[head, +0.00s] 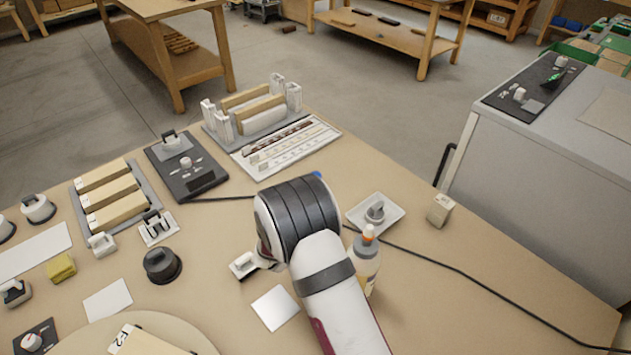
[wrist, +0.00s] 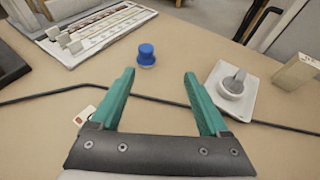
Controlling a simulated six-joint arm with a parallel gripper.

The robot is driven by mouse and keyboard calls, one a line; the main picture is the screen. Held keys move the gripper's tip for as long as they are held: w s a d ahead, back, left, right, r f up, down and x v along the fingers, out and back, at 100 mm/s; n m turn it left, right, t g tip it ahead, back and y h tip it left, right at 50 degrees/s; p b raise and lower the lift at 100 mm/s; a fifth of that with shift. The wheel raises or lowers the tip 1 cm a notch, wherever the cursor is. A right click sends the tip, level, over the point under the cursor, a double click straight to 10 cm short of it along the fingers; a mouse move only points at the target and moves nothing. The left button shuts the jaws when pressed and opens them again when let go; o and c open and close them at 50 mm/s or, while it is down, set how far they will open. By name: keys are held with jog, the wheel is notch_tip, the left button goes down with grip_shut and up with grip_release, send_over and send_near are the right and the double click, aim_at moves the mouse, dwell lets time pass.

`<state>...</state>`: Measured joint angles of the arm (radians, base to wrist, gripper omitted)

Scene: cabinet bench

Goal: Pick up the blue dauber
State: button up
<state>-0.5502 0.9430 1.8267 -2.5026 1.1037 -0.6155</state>
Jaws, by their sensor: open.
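The blue dauber (wrist: 146,54) stands upright on the tan bench in the wrist view, ahead of my gripper and roughly in line with the gap between its fingers. In the head view only a small blue bit of it (head: 317,175) shows behind my arm; the rest is hidden. My gripper (wrist: 160,85) has two green fingers spread apart with nothing between them. The dauber is beyond the fingertips and apart from them. In the head view my arm covers the gripper.
A white dish with a grey-knobbed piece (wrist: 232,82) stands right of the fingers, with a beige block (wrist: 295,72) beyond. A black cable (wrist: 60,94) crosses the bench under the fingers. A white tray (head: 287,146) lies farther back. A bottle (head: 367,265) stands beside my arm.

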jog(key=shift+n+y, duration=0.6)
jog(key=shift+y, duration=0.1)
jog(key=x, duration=0.5)
jog(key=a+x, duration=0.1)
jog(key=x, duration=0.9)
jog(key=shift+w+a+f, duration=0.1)
jog(key=shift+a, duration=0.15)
grip_shut()
